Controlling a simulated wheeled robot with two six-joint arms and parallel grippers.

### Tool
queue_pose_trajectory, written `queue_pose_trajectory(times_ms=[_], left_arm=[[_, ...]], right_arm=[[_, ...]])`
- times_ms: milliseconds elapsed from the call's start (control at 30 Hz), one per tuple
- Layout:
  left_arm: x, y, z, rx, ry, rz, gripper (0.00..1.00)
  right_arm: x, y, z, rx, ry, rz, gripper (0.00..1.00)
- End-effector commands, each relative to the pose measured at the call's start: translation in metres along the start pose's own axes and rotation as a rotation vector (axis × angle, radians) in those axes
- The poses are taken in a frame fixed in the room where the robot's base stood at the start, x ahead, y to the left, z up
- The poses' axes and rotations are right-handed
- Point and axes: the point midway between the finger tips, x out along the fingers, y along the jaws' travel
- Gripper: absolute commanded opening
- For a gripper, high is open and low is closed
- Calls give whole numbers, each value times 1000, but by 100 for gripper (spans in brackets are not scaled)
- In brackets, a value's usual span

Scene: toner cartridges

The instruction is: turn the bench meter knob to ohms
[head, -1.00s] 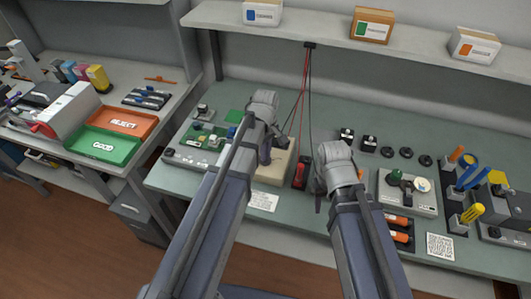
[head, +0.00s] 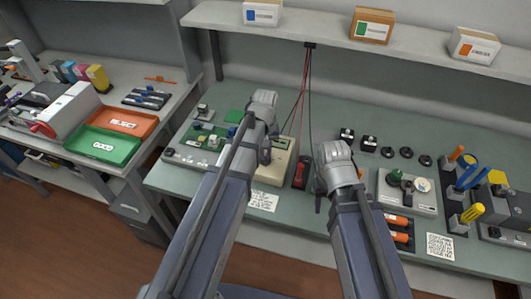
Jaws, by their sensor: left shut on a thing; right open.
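The bench meter (head: 272,175) is a beige box on the green bench top, left of centre, with a small dark display (head: 281,143) near its far edge. My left gripper (head: 265,158) is over the meter's face, shut on the meter's knob. The knob itself is hidden behind the gripper and wrist, so its pointer and the markings around it cannot be read. My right gripper (head: 319,202) is open and empty, pointing down above the bench to the right of the meter.
Red and black test leads hang from the shelf (head: 400,33) to a red probe holder (head: 300,172) between my grippers. A circuit board fixture (head: 185,157) stands left of the meter. A printed card (head: 263,201) lies in front. Dark round parts and a grey fixture (head: 407,200) are at right.

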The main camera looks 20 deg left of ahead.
Motion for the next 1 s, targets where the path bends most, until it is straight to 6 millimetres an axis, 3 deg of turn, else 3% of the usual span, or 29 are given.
queue_pose_trajectory(times_ms=[1000], left_arm=[[0, 0, 1, 965, -1, 0, 0]], right_arm=[[0, 0, 0, 0, 0, 0, 50]])
